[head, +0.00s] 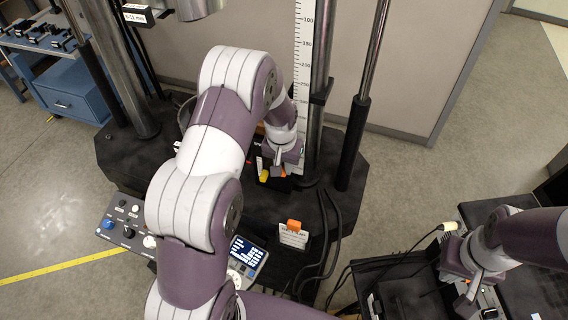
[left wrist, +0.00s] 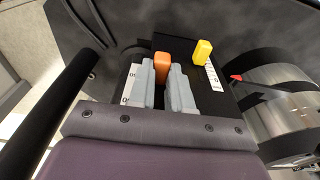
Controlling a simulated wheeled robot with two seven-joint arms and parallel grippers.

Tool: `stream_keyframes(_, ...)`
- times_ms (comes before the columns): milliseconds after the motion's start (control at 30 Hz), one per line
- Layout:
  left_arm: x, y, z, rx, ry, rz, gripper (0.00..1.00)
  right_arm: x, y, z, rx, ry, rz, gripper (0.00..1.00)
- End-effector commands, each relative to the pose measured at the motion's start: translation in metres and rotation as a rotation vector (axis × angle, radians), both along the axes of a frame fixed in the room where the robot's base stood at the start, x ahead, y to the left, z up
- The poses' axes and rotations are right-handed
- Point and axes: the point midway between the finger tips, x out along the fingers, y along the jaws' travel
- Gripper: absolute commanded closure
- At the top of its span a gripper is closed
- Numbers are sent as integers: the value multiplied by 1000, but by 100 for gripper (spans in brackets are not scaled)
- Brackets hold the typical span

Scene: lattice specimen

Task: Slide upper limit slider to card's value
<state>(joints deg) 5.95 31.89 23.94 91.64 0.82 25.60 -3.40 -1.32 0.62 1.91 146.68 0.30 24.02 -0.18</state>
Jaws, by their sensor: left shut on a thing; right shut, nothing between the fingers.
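My left gripper (left wrist: 165,88) is shut on an orange slider knob (left wrist: 163,66) in the left wrist view. In the head view my left gripper (head: 279,172) is low beside the tall ruler, at the machine's base. A yellow slider knob (left wrist: 202,52) stands to the right of the orange one, apart from my fingers. White scales lie beside the knobs, partly hidden by my fingers. A card (head: 293,237) with an orange clip hangs at the base's front edge; its writing is too small to read. My right gripper (head: 466,297) is shut and empty at the lower right.
A tall white ruler (head: 302,70) and dark columns rise close to my left gripper. A control panel (head: 128,222) with knobs and a small screen (head: 247,252) sit at the front. Black cables (head: 325,240) hang at the base's front. A blue cart (head: 68,92) stands far left.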

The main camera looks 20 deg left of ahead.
Motion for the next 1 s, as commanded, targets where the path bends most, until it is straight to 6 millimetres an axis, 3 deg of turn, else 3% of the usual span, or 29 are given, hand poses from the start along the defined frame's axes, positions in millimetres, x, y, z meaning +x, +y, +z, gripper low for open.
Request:
stream_keyframes(67, -1, 0, -1, 0, 3, 0, 100, 0, 0, 0, 0, 0, 0, 100)
stream_keyframes(100, -1, 0, -1, 0, 3, 0, 68, 0, 0, 0, 0, 0, 0, 100)
stream_keyframes(167, -1, 0, -1, 0, 2, 0, 52, 0, 0, 0, 0, 0, 0, 100)
stream_keyframes(567, 0, 0, 1, 0, 0, 0, 52, 0, 0, 1, 0, 0, 0, 100)
stream_keyframes(1000, -5, 0, 46, 0, 0, 0, 52, 0, 0, 36, 0, 0, 0, 100)
